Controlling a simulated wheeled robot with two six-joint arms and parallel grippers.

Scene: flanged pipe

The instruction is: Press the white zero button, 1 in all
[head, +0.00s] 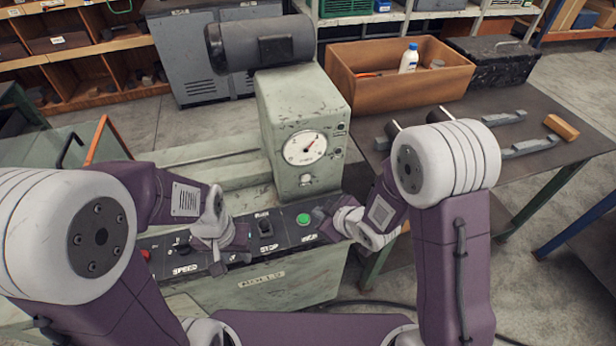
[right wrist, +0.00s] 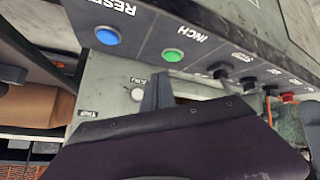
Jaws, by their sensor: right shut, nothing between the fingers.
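The small white button (head: 307,178) is on the upright green housing, below the round dial gauge (head: 305,147). In the right wrist view the white button (right wrist: 138,96) shows on the green face with a small label beside it. My right gripper (head: 322,213) is shut and empty, over the right part of the control panel, below and right of the white button. In the right wrist view its grey fingers (right wrist: 158,90) point up just right of the button; I cannot tell the gap. My left gripper (head: 232,258) hangs over the left part of the panel; its jaw opening is unclear.
The sloped black panel carries a green button (head: 304,219), a STOP control and SPEED controls. A blue RESET button (right wrist: 108,36) and green INCH button (right wrist: 174,55) are near my right fingers. A wooden box (head: 400,80) stands on the bench at right.

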